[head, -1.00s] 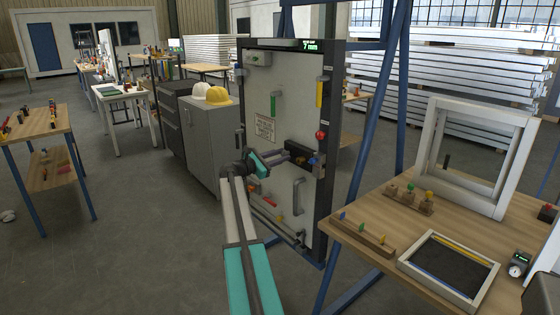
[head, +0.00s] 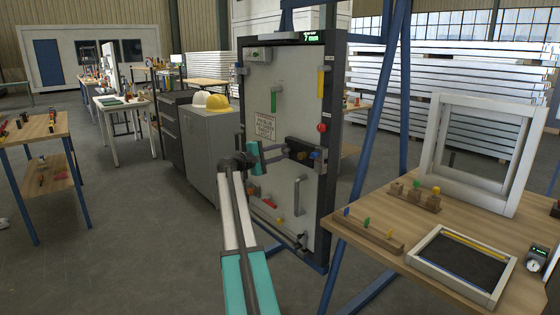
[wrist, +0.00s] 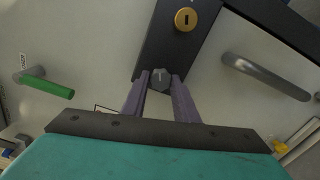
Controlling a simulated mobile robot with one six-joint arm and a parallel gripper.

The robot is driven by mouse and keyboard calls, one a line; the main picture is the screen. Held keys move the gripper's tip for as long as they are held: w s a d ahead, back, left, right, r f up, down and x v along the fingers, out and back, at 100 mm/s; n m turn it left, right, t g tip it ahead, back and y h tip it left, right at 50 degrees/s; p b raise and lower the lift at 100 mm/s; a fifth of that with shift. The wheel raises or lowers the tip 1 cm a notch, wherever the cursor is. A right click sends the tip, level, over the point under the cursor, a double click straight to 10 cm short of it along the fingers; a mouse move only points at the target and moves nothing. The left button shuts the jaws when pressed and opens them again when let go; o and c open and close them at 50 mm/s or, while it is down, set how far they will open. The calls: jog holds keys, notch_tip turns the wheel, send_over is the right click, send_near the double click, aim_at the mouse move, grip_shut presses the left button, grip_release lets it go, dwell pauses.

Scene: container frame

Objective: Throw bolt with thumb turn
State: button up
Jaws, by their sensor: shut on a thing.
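The thumb turn (wrist: 160,79) is a small dark grey knob on a dark lock plate (wrist: 176,45) on the pale door panel (head: 262,75). In the wrist view my gripper (wrist: 160,84) has its two purple fingers shut on the knob, one on each side. In the head view my gripper (head: 287,152) reaches from the left to the dark lock plate near the door's right edge. The knob is too small to make out there, and the bolt's state cannot be told. A yellow round lock cylinder (wrist: 186,19) with a dark slot sits beside the knob.
A green lever (wrist: 48,85) and a grey bar handle (wrist: 265,77) flank the lock plate in the wrist view. A red knob (head: 322,128) is above the lock in the head view. A wooden table (head: 376,223) stands right, a grey cabinet (head: 210,155) left.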

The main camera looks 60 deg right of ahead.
jog(key=m+b, duration=0.3)
jog(key=shift+w, duration=0.15)
jog(key=shift+r+m+b, duration=0.1)
jog(key=shift+m+b, duration=0.45)
jog(key=shift+m, duration=0.35)
jog(key=o, duration=1.1)
jog(key=shift+c, duration=0.2)
jog(key=p+v, duration=0.1)
jog(key=v, duration=1.3)
